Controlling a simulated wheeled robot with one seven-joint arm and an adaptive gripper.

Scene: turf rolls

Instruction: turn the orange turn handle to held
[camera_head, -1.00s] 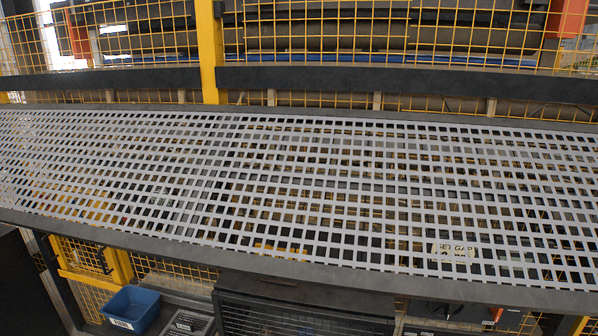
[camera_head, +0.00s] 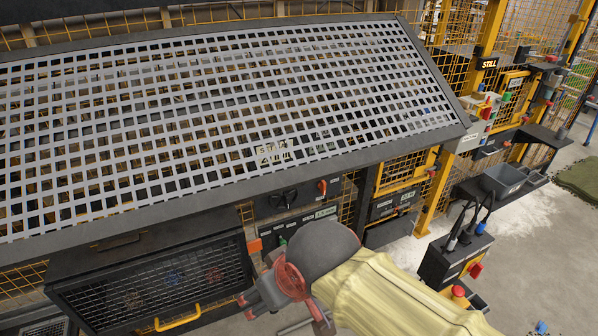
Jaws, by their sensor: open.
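A small orange-red handle (camera_head: 322,187) stands on a dark control panel under the right part of the perforated table, beside a black rotary knob (camera_head: 283,198). It looks roughly upright; its label is too small to read. An orange piece (camera_head: 255,246) also shows lower left, close to my arm; I cannot tell what it is. My gripper (camera_head: 258,297) is at the bottom middle, below and left of the handle and apart from it. It is open, with nothing seen between its fingers. My arm hides part of the lower panel.
The perforated table (camera_head: 215,100) overhangs the panel. A dark mesh-front cabinet (camera_head: 150,285) with a yellow handle stands left of my gripper. A black box (camera_head: 452,262) with cables and a red button stands to the right. Open floor (camera_head: 545,265) lies at far right.

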